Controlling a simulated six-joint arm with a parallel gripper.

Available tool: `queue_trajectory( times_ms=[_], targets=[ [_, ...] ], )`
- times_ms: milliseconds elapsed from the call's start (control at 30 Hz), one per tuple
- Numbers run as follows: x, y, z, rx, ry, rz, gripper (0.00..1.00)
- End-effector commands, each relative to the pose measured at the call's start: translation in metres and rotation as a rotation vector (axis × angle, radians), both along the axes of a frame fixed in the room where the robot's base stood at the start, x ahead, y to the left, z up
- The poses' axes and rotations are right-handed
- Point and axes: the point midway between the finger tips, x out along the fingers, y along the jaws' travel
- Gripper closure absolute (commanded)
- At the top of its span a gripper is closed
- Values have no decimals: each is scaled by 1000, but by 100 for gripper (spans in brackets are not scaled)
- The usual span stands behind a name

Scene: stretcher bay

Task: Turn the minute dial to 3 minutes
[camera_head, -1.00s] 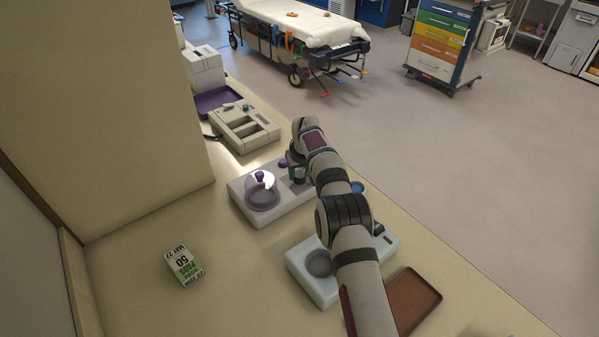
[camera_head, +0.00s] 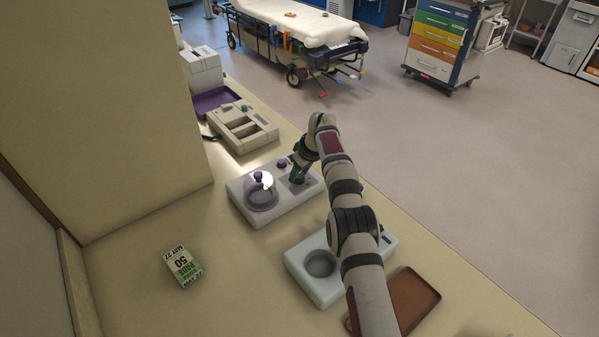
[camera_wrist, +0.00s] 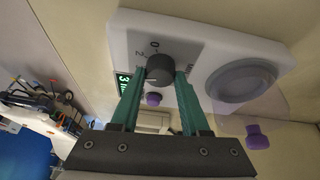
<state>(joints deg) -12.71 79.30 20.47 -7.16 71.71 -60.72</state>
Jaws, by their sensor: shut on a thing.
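The minute dial (camera_wrist: 158,70) is a dark round knob on a light panel with the marks 0 and 2 beside it. A small display (camera_wrist: 123,84) next to it shows a green 3 with smaller characters that I cannot read fully. My gripper (camera_wrist: 163,77) has green fingers, one on each side of the dial, and is shut on it. In the head view, my gripper (camera_head: 298,178) reaches down onto the right part of the grey-white device (camera_head: 285,207). There the dial is mostly hidden by the fingers.
A purple button (camera_head: 282,163) sits behind the dial. A pale unit with a round well (camera_head: 318,290) and a brown tray (camera_head: 413,298) stand nearer. A printed box (camera_head: 183,268) lies left.

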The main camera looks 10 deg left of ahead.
Motion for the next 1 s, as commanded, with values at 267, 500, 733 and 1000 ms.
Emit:
queue_trajectory(
  times_ms=[267, 500, 733, 1000],
  targets=[
    [0, 0, 0, 0, -2, 1, 100],
    [0, 0, 0, 0, 0, 0, 24],
    [0, 0, 1, 0, 0, -1, 24],
    [-11, -11, 42, 2, -3, -2, 24]
  ],
)
